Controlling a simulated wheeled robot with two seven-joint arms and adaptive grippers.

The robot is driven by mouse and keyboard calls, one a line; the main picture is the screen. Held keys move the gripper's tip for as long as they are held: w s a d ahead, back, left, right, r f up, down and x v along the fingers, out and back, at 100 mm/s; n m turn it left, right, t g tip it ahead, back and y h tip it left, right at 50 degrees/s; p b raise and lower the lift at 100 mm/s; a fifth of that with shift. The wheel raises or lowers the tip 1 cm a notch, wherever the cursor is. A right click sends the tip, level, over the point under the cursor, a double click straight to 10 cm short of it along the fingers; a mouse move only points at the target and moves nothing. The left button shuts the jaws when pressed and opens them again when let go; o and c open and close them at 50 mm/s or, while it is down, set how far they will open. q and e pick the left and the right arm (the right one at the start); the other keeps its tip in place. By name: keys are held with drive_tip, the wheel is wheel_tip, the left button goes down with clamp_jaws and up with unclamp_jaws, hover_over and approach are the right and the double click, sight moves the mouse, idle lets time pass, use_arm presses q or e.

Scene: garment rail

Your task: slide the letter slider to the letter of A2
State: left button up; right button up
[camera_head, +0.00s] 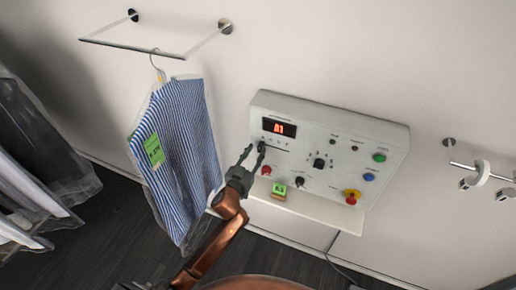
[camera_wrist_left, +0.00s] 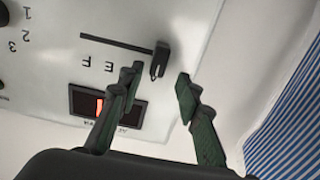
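The letter slider's dark knob (camera_head: 262,145) is at the left end of its slot on the control panel (camera_head: 330,112). The red display (camera_head: 279,128) above it appears to read A1. My left gripper (camera_head: 254,152) is at the panel, with its fingers open around the knob's place. In the left wrist view the knob (camera_wrist_left: 160,60) lies at the right end of the slot (camera_wrist_left: 110,42), between and just beyond the open fingertips (camera_wrist_left: 160,76). Upside-down letters E and F show beside the slot; a finger hides others. My right gripper is not in view.
A striped shirt (camera_head: 185,140) with a green tag (camera_head: 154,150) hangs left of the panel. The panel also has a rotary knob (camera_head: 319,162), coloured buttons, a red-and-yellow stop button (camera_head: 352,196) and a green label (camera_head: 279,189). Bagged garments hang at far left.

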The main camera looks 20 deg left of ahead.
use_arm(q)
drive_tip(key=s, duration=0.9)
drive_tip(key=shift+a, duration=0.15)
